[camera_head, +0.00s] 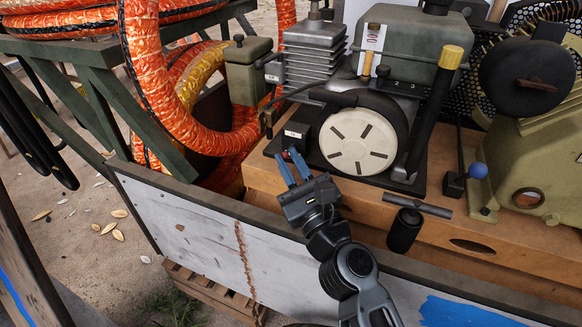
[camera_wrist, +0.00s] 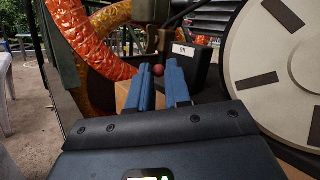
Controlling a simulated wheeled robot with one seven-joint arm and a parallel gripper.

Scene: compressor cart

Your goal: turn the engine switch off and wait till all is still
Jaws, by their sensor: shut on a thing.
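The engine switch is a small dark box (camera_head: 297,136) with a white label, left of the engine's round cream cover (camera_head: 358,141). In the wrist view the box (camera_wrist: 188,62) shows a label that seems to read "ON". A small red knob (camera_wrist: 157,71) on the switch's lever sits between my blue fingertips. My gripper (camera_head: 287,160) reaches up from below to the front of the box and is shut on this knob. The fingers hide most of the lever, and I cannot tell its tilt. Whether the engine parts are turning cannot be told.
The engine sits on a wooden base (camera_head: 470,238) behind the cart's white side wall (camera_head: 195,230). Orange hose (camera_head: 150,75) coils at the left. A dark T-handle (camera_head: 408,225) and a blue-knobbed lever (camera_head: 477,171) stand to the right. Open ground shows at the left.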

